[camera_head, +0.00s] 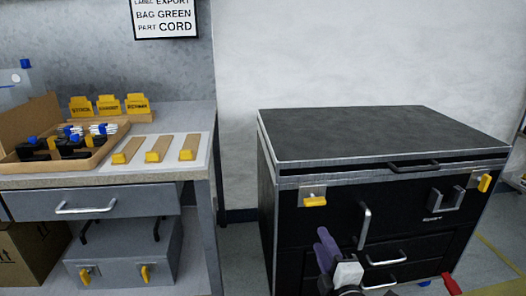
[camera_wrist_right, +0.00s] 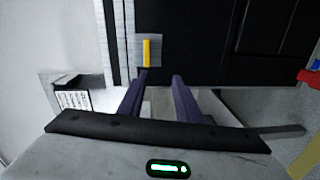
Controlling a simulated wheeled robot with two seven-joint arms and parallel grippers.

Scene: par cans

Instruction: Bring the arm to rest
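My right gripper (camera_head: 326,240) shows low in the head view, in front of the black cabinet (camera_head: 390,210). Its purple fingers stand apart with nothing between them in the right wrist view (camera_wrist_right: 160,77). There the cabinet front (camera_wrist_right: 215,40) with a yellow-handled latch (camera_wrist_right: 146,52) lies beyond the fingertips. I cannot tell whether the gripper touches the cabinet. My left gripper is not in view.
A workbench (camera_head: 90,176) at left holds a cardboard tray (camera_head: 105,148) of black, blue and white parts, yellow-tabbed wooden blocks (camera_head: 158,149) and yellow labelled holders (camera_head: 110,105). A sign (camera_head: 165,17) hangs above. The cabinet top (camera_head: 380,132) is clear.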

